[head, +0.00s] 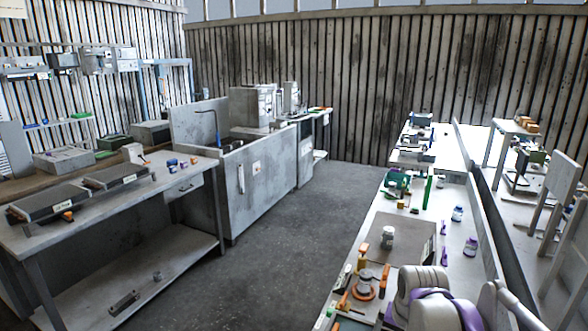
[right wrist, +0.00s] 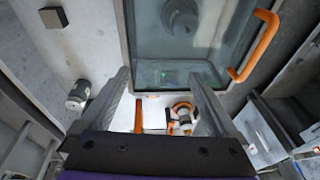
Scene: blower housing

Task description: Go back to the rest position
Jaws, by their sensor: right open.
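My right gripper (right wrist: 163,84) is open in the right wrist view, its two grey fingers spread with no object held between them. Below the fingertips, an orange ring-shaped part with a white centre (right wrist: 181,113) and an upright orange piece (right wrist: 138,115) show between the fingers. My white and purple arm shows at the bottom right of the head view, over the near end of the right workbench (head: 471,205); its fingertips cannot be made out there. My left gripper is not in view.
A left bench (head: 120,218) holds dark trays. The grey aisle floor (head: 290,225) is clear. A panel with an orange handle (right wrist: 258,48) lies ahead in the wrist view.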

